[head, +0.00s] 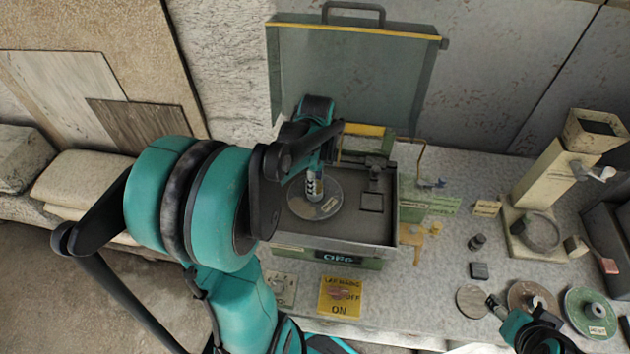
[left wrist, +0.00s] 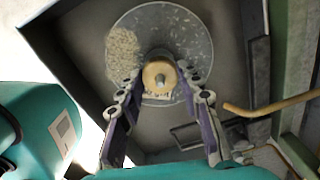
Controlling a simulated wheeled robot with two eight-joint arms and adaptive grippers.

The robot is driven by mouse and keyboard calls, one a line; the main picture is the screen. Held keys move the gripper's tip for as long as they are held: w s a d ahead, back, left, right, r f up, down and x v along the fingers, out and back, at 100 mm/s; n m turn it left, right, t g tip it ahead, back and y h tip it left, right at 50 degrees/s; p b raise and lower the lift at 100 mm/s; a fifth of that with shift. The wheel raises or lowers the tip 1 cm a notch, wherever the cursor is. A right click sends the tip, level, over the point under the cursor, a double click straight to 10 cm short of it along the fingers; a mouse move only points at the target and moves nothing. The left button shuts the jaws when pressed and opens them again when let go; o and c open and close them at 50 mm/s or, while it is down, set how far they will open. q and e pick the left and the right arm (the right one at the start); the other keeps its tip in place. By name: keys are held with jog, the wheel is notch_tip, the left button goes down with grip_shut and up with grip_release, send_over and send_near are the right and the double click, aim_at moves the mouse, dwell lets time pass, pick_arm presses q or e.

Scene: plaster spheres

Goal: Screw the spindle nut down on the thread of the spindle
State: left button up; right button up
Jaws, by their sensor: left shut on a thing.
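The spindle nut (left wrist: 153,70) is a round tan piece in the left wrist view, with the grey spindle end (left wrist: 163,79) showing at its middle. It sits over the centre of a grey disc (left wrist: 190,35), which also shows in the head view (head: 329,209). My left gripper (head: 314,187) points down over the disc's centre, its fingers on both sides of the nut in the left wrist view (left wrist: 161,82), shut on it. In the head view the gripper hides the nut, and the thread cannot be seen. My right gripper (head: 493,304) is low at the right, over the table, away from the spindle.
The disc is inside a grey tray (head: 350,242) with a raised lid (head: 350,70) behind. A bent tan rod (left wrist: 275,102) is close at the right. Several loose discs, including a green one (head: 590,312), lie at the right. A cream stand (head: 540,180) is at the far right.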

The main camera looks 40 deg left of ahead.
pick_arm(q)
jog(key=o, duration=1.3)
jog(key=shift+c, duration=1.2)
jog(key=n, duration=0.3)
jog(key=shift+n, duration=0.4)
jog(key=n, duration=0.9)
jog(key=shift+n, duration=0.4)
jog(key=n, duration=0.3)
jog(key=shift+g, duration=0.3)
